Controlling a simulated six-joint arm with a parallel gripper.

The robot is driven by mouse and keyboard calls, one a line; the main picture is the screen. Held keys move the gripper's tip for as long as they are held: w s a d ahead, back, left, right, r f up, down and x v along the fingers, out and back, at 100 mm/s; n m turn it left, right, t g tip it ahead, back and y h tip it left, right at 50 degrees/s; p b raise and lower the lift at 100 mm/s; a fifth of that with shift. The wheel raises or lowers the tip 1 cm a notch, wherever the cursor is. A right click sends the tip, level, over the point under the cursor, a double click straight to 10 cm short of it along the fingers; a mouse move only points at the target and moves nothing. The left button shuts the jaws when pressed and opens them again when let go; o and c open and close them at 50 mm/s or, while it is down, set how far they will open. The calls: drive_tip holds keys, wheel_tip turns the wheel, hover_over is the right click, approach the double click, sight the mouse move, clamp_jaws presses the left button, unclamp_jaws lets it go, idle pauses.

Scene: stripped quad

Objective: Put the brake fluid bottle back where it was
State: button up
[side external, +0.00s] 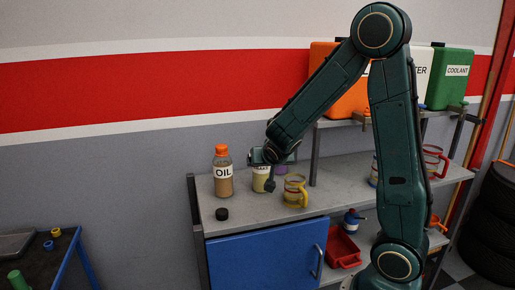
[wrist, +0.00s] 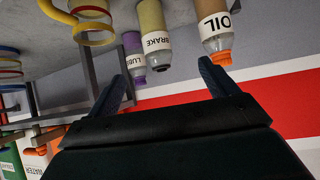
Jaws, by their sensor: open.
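The brake fluid bottle (wrist: 155,38), cream with a white BRAKE label and a dark top, stands on the grey bench (side external: 250,217). The wrist view shows it upside down. In the side view the bottle (side external: 260,181) is partly hidden by my gripper (side external: 268,171). In the wrist view my gripper (wrist: 165,78) is open, with its two fingers apart and nothing held. The bottle appears in the gap between the fingertips, beyond them. I cannot tell whether they touch it.
The oil bottle (side external: 223,173) stands left of the brake bottle, and the purple-capped lube bottle (wrist: 134,56) is on its other side. A striped yellow-handled mug (side external: 295,191) and a small black disc (side external: 221,214) sit nearer the front. A shelf with jugs (side external: 449,80) is at the right.

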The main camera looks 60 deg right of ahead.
drive_tip(key=s+a+r+n+y, duration=0.4)
drive_tip(key=s+a+n, duration=0.1)
drive_tip(key=s+a, duration=0.4)
drive_tip(key=s+a+r+n+y, duration=0.4)
drive_tip(key=s+a+n, duration=0.1)
drive_tip(key=s+a, duration=0.5)
drive_tip(key=shift+s+a+r+n+g+y, duration=0.2)
drive_tip(key=shift+a+n+g+y, duration=0.15)
drive_tip(key=shift+a, duration=0.8)
